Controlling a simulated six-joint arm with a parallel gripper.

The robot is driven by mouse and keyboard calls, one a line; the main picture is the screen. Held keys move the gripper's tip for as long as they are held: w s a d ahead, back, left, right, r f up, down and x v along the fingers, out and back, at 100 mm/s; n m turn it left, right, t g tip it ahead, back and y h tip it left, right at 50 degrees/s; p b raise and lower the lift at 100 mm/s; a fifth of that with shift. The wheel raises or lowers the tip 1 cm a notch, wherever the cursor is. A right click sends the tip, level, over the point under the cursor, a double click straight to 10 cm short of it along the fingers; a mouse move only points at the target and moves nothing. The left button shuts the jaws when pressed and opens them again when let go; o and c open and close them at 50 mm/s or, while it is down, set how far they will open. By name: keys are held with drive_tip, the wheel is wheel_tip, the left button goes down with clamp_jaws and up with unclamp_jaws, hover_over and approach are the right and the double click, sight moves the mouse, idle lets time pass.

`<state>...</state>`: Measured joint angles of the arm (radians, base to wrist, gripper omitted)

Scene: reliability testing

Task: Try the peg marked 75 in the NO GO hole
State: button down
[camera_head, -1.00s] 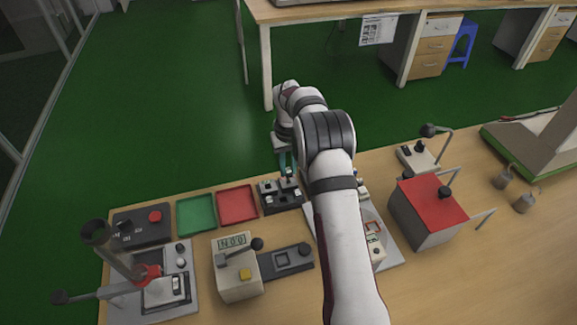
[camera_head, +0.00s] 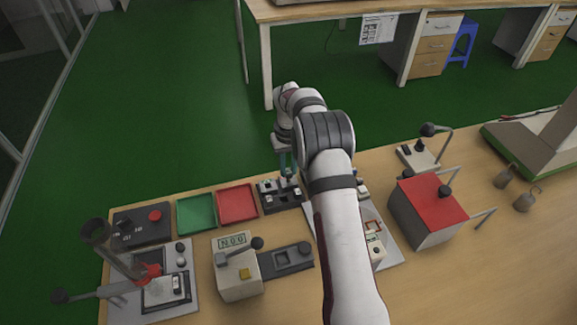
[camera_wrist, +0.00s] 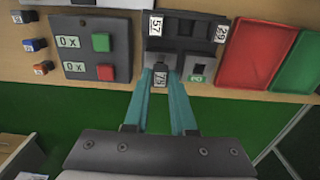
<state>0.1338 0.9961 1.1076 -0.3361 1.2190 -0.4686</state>
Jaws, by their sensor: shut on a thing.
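My gripper (camera_wrist: 163,82) is shut on a dark peg (camera_wrist: 162,62) whose white tag appears to read 75. In the head view my gripper (camera_head: 288,172) is at the back edge of the dark gauge block (camera_head: 268,206). The block also shows in the wrist view (camera_wrist: 221,58), with dark recesses and white tags. A green-lettered tag (camera_wrist: 198,71), apparently GO, is just right of the peg. The held peg is over or at the block's near edge in the wrist view; I cannot tell whether it enters a hole. The NO GO marking cannot be made out.
A red tray (camera_head: 237,189) and a green tray (camera_head: 195,198) lie left of the block. A counter box (camera_head: 236,288) and a lever press (camera_head: 176,252) stand in front-left. A red-topped box (camera_head: 434,192) is at right. My arm hides part of the panel (camera_head: 387,248).

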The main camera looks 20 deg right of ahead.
sight(288, 171)
drive_tip(key=shift+f, duration=1.1)
idle(0.8)
drive_tip(key=shift+r, duration=0.2)
idle(0.7)
drive_tip(key=shift+r, duration=1.3)
drive_tip(key=shift+r, duration=2)
